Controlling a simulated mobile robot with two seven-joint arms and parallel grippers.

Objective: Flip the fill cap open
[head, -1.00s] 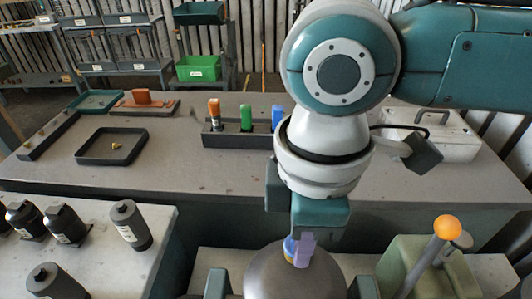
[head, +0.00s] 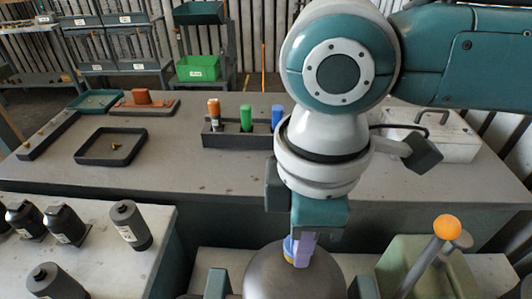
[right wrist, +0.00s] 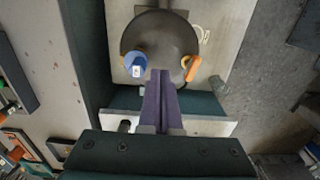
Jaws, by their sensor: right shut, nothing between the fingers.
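The blower housing is a dark grey rounded dome (head: 272,275) at the bottom middle of the head view. It also shows from above as a dark disc (right wrist: 163,40) in the right wrist view. A round blue cap with a white mark and yellow edge (right wrist: 136,64) sits at its left rim there, probably the fill cap; whether it is latched I cannot tell. In the head view its blue and yellow edge (head: 289,246) is partly hidden by my right gripper. My right gripper (head: 303,262) has purple fingers, shut and empty, close beside the cap. Contact is unclear.
An orange handle (right wrist: 193,68) sits at the housing's right rim. Black bottles (head: 130,225) stand on the left bench. A rack with coloured handles (head: 246,132) lies behind.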

